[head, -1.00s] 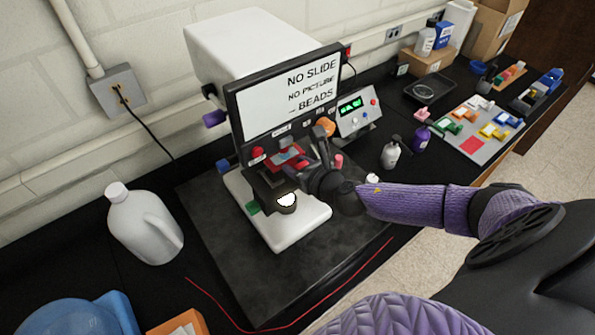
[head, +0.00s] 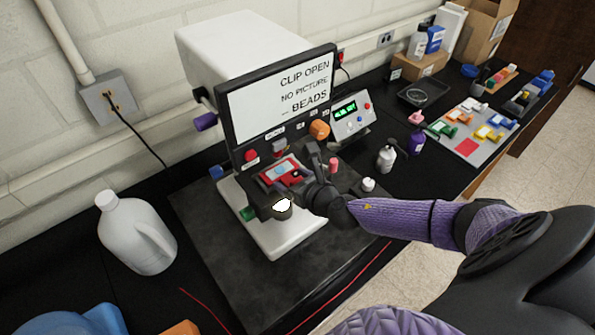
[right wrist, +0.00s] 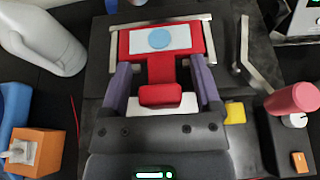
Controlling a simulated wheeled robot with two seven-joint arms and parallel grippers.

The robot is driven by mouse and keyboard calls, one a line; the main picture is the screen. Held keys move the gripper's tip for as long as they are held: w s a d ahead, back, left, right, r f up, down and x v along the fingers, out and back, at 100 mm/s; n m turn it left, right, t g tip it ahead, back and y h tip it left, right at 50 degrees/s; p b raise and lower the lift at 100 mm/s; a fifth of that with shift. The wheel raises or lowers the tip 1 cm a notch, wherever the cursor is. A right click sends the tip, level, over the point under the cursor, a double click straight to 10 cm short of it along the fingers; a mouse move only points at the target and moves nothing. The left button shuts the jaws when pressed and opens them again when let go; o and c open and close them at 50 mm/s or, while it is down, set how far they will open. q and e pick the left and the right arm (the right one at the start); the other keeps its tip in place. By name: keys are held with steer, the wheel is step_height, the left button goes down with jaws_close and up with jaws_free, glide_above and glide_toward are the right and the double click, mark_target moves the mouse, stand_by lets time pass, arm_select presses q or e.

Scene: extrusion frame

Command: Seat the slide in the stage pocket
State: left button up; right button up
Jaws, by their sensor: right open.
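The slide is a red holder with a white window and blue disc. It lies flat on the dark stage (head: 262,198), and the head view shows the slide (head: 277,171) below the screen. In the right wrist view the slide (right wrist: 122,42) lies between metal strips, its red tab (right wrist: 160,95) toward me. My right gripper (right wrist: 160,68) is open, its purple fingers on either side of the tab with gaps. The head view shows my right gripper (head: 304,186) low at the stage's right side. The screen (head: 283,90) reads "CLIP OPEN". My left gripper is out of view.
A bent metal lever (right wrist: 251,70) stands right of the slide. A white jug (head: 137,235) stands left of the device. A control box (head: 349,117), small bottles (head: 387,158) and a tray of coloured parts (head: 473,130) are to the right. The dark mat's front is clear.

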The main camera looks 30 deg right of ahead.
steer(key=a+v, duration=0.1)
steer(key=v, duration=1.1)
steer(key=s+d+f+m+g+h, duration=0.2)
steer(key=d+f+m, duration=0.1)
steer(key=f+m, duration=0.45)
steer(key=s+d+f+m+g+h, duration=0.2)
steer(key=d+f+m+g, duration=0.15)
steer(key=f+m, duration=0.4)
steer(key=s+a+f+m+g, duration=0.1)
steer(key=s+f+m+g, duration=0.2)
steer(key=s+f+m, duration=0.4)
steer(key=s+a+f+m+g+y, duration=0.1)
steer(key=s+a+f+m+g, duration=0.1)
steer(key=s+a+f+m, duration=0.2)
steer(key=s+a+f+m+g+y, duration=0.2)
steer(key=s+a+f+m, duration=0.2)
steer(key=s+a+m, duration=0.4)
steer(key=s, duration=0.2)
steer(key=shift+s+a+f+p, duration=0.3)
steer(key=shift+s+a+f, duration=0.1)
